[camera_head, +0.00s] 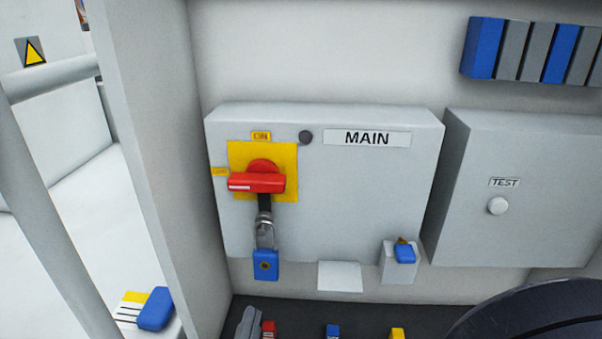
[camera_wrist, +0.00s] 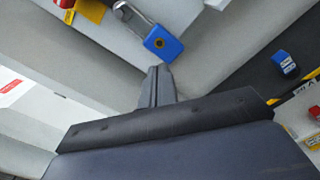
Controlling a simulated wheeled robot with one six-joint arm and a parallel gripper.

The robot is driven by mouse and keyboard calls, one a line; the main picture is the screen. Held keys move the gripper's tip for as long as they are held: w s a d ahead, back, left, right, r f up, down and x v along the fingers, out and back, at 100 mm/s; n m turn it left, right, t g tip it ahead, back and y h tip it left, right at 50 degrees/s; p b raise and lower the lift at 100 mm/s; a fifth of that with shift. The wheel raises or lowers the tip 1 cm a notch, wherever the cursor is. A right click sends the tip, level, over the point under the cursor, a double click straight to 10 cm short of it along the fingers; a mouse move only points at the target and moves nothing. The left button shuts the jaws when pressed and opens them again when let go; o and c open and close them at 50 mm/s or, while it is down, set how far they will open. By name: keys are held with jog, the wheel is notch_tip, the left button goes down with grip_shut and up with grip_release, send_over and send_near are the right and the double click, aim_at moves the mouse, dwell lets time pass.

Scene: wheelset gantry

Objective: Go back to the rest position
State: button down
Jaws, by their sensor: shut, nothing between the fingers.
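My gripper (camera_wrist: 157,84) shows in the wrist view with its two dark fingers together and nothing between them. Its tips are just below a blue padlock (camera_wrist: 162,43) in that picture; a gap seems to lie between them. In the head view the blue padlock (camera_head: 265,264) hangs from a hasp under the red rotary handle (camera_head: 258,182) of the MAIN box (camera_head: 350,200). The handle lies level on its yellow plate (camera_head: 286,156). A dark rounded shape at the lower right of the head view is probably part of my arm.
A grey TEST box (camera_head: 545,225) stands to the right. A small holder (camera_head: 398,271) with a blue item (camera_head: 405,254) is at the MAIN box's lower right corner. Coloured items lie on the dark surface (camera_head: 300,315) below. A pale post (camera_head: 150,150) stands left.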

jog(key=w, duration=0.6)
jog(key=shift+w+d, duration=0.3)
jog(key=shift+w, duration=0.1)
jog(key=s+a, duration=0.1)
jog(key=s, duration=1)
jog(key=w, duration=0.4)
jog(key=w+d, duration=0.1)
jog(key=w, duration=0.8)
jog(key=shift+w+d+p, duration=0.15)
jog(key=shift+w+p, duration=0.05)
jog(key=shift+p, duration=0.2)
send_near(262, 278)
jog(key=shift+s+d+r, duration=0.1)
jog(key=shift+r, duration=0.7)
jog(key=shift+s+d+r, duration=0.1)
jog(key=shift+d+r, duration=0.05)
jog(key=shift+r, duration=0.6)
jog(key=shift+w+f, duration=0.1)
